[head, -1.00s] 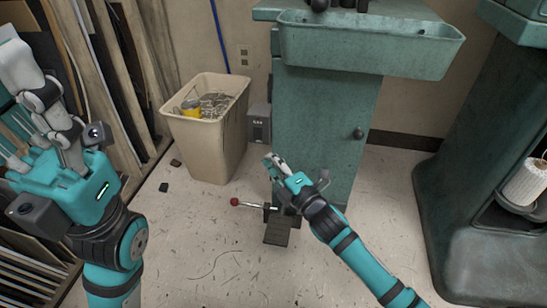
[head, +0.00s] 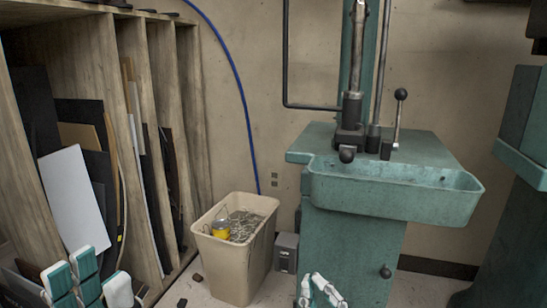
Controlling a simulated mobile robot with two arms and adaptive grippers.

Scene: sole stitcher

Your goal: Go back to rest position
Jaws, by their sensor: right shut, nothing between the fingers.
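My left gripper (head: 88,281) shows at the bottom left edge of the head view. Only its teal and white finger ends are in the picture, in front of the wooden rack. Its palm is cut off, so I cannot tell how far its fingers are spread. My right gripper (head: 322,289) is at the bottom edge, right of the middle, in front of the green machine's base. Its white fingers are shut and empty. The rest of both arms is out of the picture.
A green machine (head: 345,250) with a tray (head: 400,199) and levers stands right of the middle. A beige bin (head: 232,262) with scraps and a yellow can stands left of it. A wooden rack (head: 110,150) with boards fills the left. Another green machine (head: 522,215) is at the right edge.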

